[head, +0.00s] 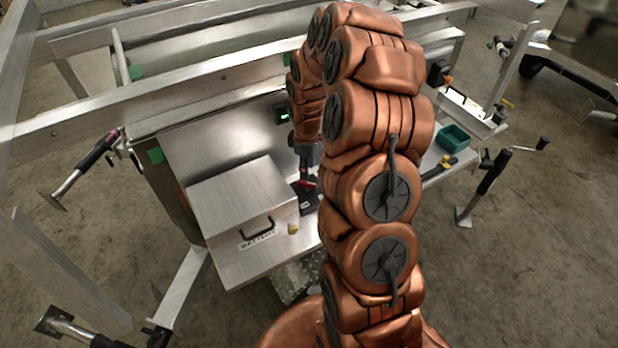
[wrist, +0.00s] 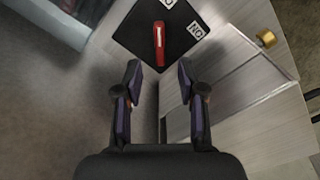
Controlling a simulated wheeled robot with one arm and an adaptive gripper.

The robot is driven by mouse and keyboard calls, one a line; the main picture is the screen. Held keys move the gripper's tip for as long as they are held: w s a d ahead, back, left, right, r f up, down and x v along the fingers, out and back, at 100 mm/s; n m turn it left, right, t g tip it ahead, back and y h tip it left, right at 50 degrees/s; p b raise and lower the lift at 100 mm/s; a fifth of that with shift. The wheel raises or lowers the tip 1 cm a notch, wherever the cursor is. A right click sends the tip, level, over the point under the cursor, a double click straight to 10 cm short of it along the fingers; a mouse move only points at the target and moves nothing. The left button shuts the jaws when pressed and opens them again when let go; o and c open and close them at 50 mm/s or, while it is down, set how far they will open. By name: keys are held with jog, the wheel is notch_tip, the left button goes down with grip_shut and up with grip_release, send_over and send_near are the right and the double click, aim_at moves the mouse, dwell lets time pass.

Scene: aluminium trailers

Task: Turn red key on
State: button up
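The red key (wrist: 159,42) is a slim red handle on a black square plate (wrist: 139,35) in the wrist view, with its long side running up and down the picture. White labels with dark print sit on the plate, one at its top and one to the right of the key. My gripper (wrist: 158,75) is open, its two fingers apart and empty, just short of the key's lower end. In the head view a bit of the red key (head: 308,184) shows over the black plate (head: 306,200), partly hidden by my gripper and arm.
A metal box (head: 240,200) with a black handle stands left of the plate. A brass-coloured knob (wrist: 266,39) sits to the right in the wrist view. A green bin (head: 453,139) is at right on the bench. Aluminium rails cross behind my arm.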

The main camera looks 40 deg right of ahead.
aim_at(307, 183)
jog(key=shift+f+p, duration=0.95)
jog(key=shift+f, duration=2.2)
jog(key=shift+s, duration=0.1)
grip_shut()
